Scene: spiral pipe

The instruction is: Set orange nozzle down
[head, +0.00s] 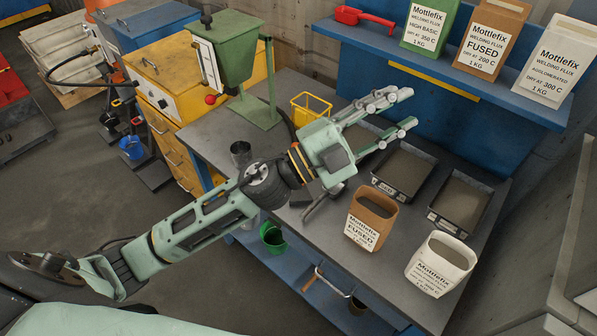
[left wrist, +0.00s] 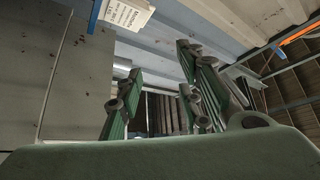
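My left gripper (head: 406,109) is above the grey workbench (head: 214,141) in the head view, level with the blue back panel. I cannot make out an orange nozzle in either view. My right gripper is not in view.
A brown flux box (head: 370,217) and a white flux box (head: 440,264) stand open on the bench. Dark trays (head: 404,170) lie behind them. A yellow basket (head: 310,106) and a green hopper (head: 233,50) stand farther left.

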